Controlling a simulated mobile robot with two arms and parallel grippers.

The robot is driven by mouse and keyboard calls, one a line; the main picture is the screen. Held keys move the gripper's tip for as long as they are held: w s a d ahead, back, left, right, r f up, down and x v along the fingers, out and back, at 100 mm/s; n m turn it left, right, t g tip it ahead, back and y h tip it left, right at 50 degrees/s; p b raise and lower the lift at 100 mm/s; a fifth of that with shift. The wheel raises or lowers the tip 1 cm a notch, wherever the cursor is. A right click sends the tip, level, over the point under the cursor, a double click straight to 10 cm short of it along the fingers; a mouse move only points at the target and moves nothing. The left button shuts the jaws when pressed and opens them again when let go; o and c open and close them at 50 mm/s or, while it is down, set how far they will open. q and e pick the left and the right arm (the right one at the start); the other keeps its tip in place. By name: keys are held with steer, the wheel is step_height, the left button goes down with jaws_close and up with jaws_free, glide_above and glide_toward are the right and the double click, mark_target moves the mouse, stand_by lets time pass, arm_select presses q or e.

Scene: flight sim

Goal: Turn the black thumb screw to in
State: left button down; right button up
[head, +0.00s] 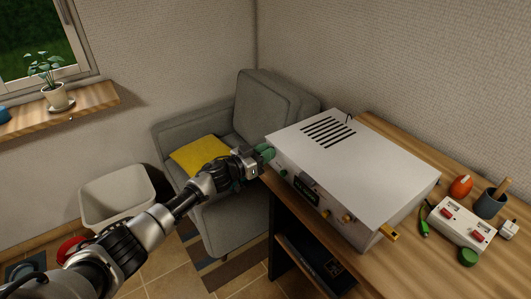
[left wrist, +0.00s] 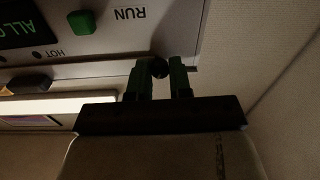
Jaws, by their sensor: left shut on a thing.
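The black thumb screw (left wrist: 159,67) is a small dark round knob near the edge of the front panel in the left wrist view. My left gripper (left wrist: 160,76) is shut on it, with one green fingertip on each side. In the head view my left gripper (head: 266,153) is at the left front corner of the white instrument box (head: 340,165), and it hides the screw there. The panel text appears upside down in the left wrist view, with a green button (left wrist: 82,22) beside "RUN". How far in the screw sits cannot be told. My right gripper is not in view.
The box stands on a wooden desk (head: 420,265). To its right are an orange object (head: 461,186), a dark cup (head: 490,203) and a small white box with red switches (head: 458,222). A grey armchair (head: 262,110) with a yellow cushion (head: 200,154) is behind my left arm.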

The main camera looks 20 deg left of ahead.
arm_select(q)
steer(key=m, duration=0.3)
steer(key=shift+f+m+b, duration=0.1)
steer(key=shift+m+b, duration=0.3)
steer(key=m+b, duration=0.1)
steer(key=m, duration=0.2)
steer(key=shift+m, duration=0.4)
steer(key=m+b, duration=0.1)
steer(key=m, duration=0.2)
steer(key=shift+m+h, duration=0.4)
steer(key=m+b, duration=0.2)
steer(key=m, duration=0.2)
steer(key=shift+f+m, duration=0.1)
steer(key=shift+m, duration=0.2)
steer(key=m+b, duration=0.2)
steer(key=m, duration=0.2)
steer(key=shift+m+g+b, duration=0.3)
steer(key=shift+m+b, duration=0.05)
steer(key=shift+m, duration=0.05)
steer(key=m+b, duration=0.1)
steer(key=m, duration=0.2)
steer(key=shift+m+b, duration=0.3)
steer(key=shift+b, duration=0.05)
steer(key=m+b, duration=0.2)
steer(key=m, duration=0.3)
steer(key=shift+b, duration=0.3)
steer(key=shift+m+b, duration=0.5)
steer(key=shift+m, duration=0.7)
